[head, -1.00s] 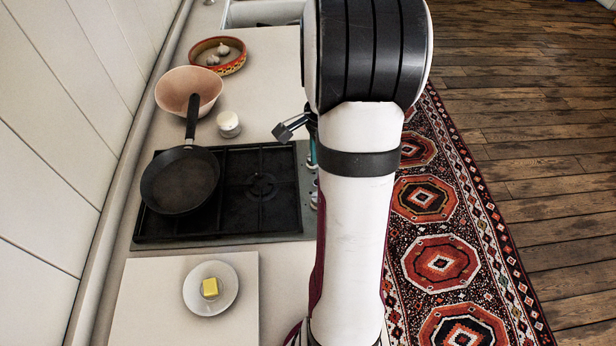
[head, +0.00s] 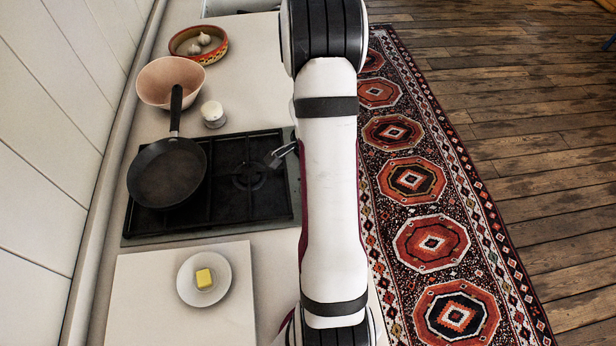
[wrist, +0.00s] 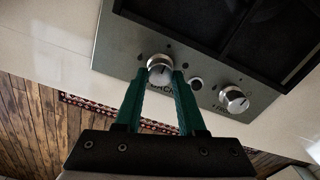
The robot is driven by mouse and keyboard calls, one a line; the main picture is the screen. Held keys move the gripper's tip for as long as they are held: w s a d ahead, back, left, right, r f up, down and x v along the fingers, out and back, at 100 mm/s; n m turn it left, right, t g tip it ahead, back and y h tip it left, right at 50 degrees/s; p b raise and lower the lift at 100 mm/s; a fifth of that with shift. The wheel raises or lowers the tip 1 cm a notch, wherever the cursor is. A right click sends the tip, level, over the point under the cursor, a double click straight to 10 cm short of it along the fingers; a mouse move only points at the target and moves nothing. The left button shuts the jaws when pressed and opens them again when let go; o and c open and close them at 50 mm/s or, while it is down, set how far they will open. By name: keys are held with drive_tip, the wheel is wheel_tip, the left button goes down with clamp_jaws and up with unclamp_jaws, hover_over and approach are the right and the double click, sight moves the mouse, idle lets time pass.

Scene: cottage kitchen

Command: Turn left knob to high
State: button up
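In the wrist view, the left knob (wrist: 160,66) is a round silver knob on the steel front strip of the hob. A dark mark on its face looks roughly upright, but it is small. My gripper (wrist: 160,76) has two green fingers set apart, with their tips at either side of this knob. I cannot tell whether they touch it. A second silver knob (wrist: 233,99) is to the right, outside the fingers. In the head view, my arm covers the knobs and the fingertips; the black hob (head: 230,215) shows to its left.
A black frying pan (head: 165,172) sits on the hob's left burner. A salt-like white jar (head: 213,114), a pink bowl (head: 150,88) and a patterned dish (head: 186,51) stand beyond it. A butter plate (head: 221,290) lies on a board in front.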

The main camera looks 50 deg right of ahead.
clamp_jaws()
drive_tip(key=shift+n, duration=0.3)
drive_tip(key=n, duration=0.6)
drive_tip(key=shift+w+n, duration=0.1)
drive_tip(key=shift+n, duration=0.2)
drive_tip(key=n, duration=0.5)
drive_tip(key=shift+w+a, duration=0.1)
drive_tip(key=n, duration=0.6)
drive_tip(key=o, duration=0.6)
unclamp_jaws()
drive_tip(key=shift+w, duration=0.1)
